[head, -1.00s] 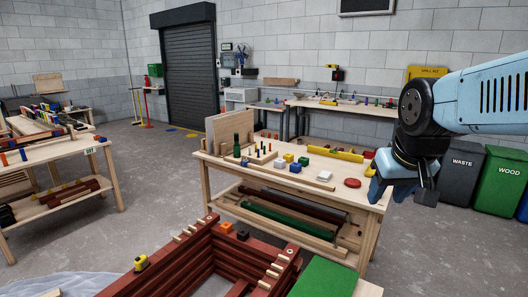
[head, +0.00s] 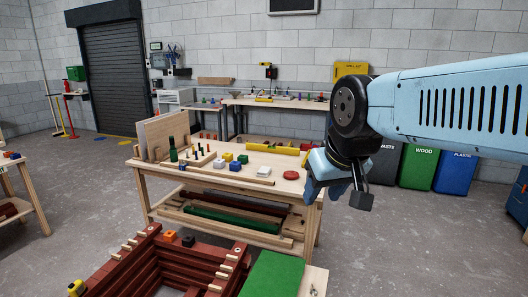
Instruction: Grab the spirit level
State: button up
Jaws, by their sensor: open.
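A long yellow bar that looks like the spirit level (head: 273,148) lies flat along the back right of the wooden workbench (head: 228,178). Its right end is close to my arm in the picture. My gripper (head: 338,192) hangs at the right of the bench, pointing down, empty and open. It is apart from the yellow bar and appears nearer to me than it. The fingertips are small and partly hidden behind the wrist.
A red timber frame (head: 150,262) and green board (head: 273,275) stand in front. Bins (head: 418,167) are behind at right.

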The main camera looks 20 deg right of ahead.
aim_at(283, 150)
jog(key=k, duration=0.5)
jog(key=z, duration=1.25)
jog(key=i, duration=4.65)
